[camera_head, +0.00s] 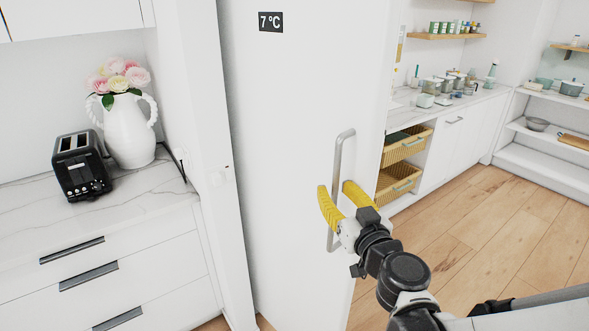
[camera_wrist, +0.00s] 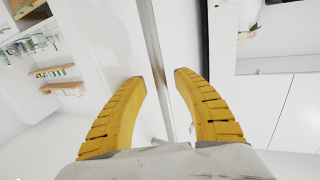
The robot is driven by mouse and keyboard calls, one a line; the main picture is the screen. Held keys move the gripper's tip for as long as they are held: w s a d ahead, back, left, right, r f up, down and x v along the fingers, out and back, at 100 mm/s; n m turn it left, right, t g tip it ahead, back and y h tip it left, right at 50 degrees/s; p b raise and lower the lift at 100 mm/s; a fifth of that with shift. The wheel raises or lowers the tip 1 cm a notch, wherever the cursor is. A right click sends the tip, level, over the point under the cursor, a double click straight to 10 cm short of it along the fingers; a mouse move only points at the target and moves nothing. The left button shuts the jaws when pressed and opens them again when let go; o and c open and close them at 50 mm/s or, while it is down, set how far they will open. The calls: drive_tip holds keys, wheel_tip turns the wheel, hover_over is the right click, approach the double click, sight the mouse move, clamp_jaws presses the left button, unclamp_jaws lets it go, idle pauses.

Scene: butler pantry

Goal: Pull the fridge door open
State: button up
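The fridge door (camera_head: 290,100) is a tall white panel in the middle of the head view, with a dark "7 ºC" display (camera_head: 270,22) near its top. Its handle (camera_head: 337,160) is a vertical silver bar near the door's right side. I cannot tell for sure whether the door is fully shut. My gripper (camera_head: 335,187) has two yellow fingers, spread open, one on each side of the handle. In the wrist view the handle bar (camera_wrist: 154,45) passes between the open fingertips (camera_wrist: 159,76), with visible gaps on both sides.
At left, a marble counter (camera_head: 120,195) holds a black toaster (camera_head: 82,165) and a white flower vase (camera_head: 128,130). To the right are wicker drawers (camera_head: 398,183), a counter with jars (camera_head: 445,88) and white shelves (camera_head: 545,150). The wooden floor (camera_head: 480,225) at right is clear.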

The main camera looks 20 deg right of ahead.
drive_tip(key=s, duration=0.7)
drive_tip(key=shift+s+d, duration=0.15)
drive_tip(key=shift+s, duration=0.05)
drive_tip(key=s+a+f+n+g+y, duration=0.2)
drive_tip(key=a+f+g+y, duration=0.3)
drive_tip(key=a, duration=0.5)
drive_tip(key=s+d+f+m+g+h, duration=0.2)
drive_tip(key=s+d+f+g+h, duration=0.1)
drive_tip(key=s+d+g+h, duration=0.2)
drive_tip(key=s+g, duration=0.1)
drive_tip(key=s, duration=0.1)
drive_tip(key=shift+s+f+h, duration=0.15)
drive_tip(key=shift+s+h, duration=0.15)
